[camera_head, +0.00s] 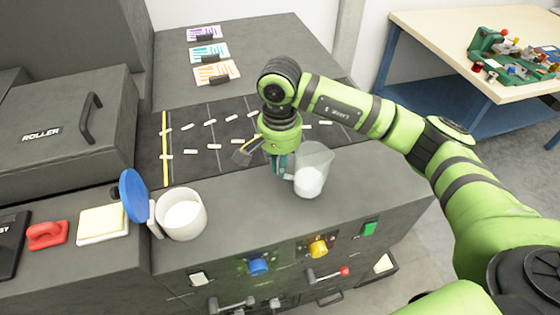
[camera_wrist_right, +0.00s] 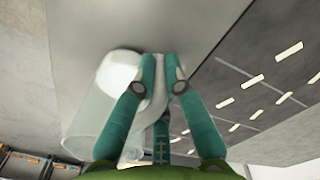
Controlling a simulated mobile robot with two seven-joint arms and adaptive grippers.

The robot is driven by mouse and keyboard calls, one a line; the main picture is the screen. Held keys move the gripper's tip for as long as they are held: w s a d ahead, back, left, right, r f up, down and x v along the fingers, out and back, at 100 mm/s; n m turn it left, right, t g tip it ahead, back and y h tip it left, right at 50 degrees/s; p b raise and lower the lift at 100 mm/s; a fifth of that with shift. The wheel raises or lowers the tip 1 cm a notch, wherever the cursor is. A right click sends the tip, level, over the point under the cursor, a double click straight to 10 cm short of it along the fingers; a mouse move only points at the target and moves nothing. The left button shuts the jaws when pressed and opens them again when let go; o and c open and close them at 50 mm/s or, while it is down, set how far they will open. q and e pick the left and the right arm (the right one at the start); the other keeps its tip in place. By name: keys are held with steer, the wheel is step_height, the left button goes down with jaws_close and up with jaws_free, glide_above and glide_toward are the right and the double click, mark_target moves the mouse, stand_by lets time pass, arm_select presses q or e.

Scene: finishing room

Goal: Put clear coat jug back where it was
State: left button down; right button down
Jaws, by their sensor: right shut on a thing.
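The clear coat jug (camera_head: 314,163) is a see-through jug with white contents, upright at the front right of the grey machine top. My right gripper (camera_head: 281,174) is at its left side, shut on its handle. In the right wrist view the two teal fingers (camera_wrist_right: 161,88) close on the pale handle, with the jug (camera_wrist_right: 90,120) to the left. The jug's base looks at or very near the surface; I cannot tell if it touches. My left gripper is not in view.
A white pot (camera_head: 182,222) with a blue lid (camera_head: 133,196) tilted open stands left. Behind the jug is a black mat (camera_head: 190,165) with rows of pale pieces. Knobs and levers line the machine's front. Bare grey surface (camera_head: 240,205) lies between pot and jug.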

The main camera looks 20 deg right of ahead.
steer(key=shift+f+b, duration=0.2)
steer(key=shift+b, duration=0.1)
steer(key=c, duration=1.3)
jaws_free()
steer(key=shift+r, duration=0.1)
steer(key=shift+r+p, duration=0.15)
steer(key=shift+p, duration=0.2)
steer(key=shift+w+r+b, duration=0.1)
steer(key=shift+r+b, duration=0.2)
steer(key=shift+b, duration=0.05)
step_height(320, 180, up, 10)
steer(key=b, duration=0.3)
steer(key=shift+f, duration=0.1)
steer(key=shift+r, duration=0.8)
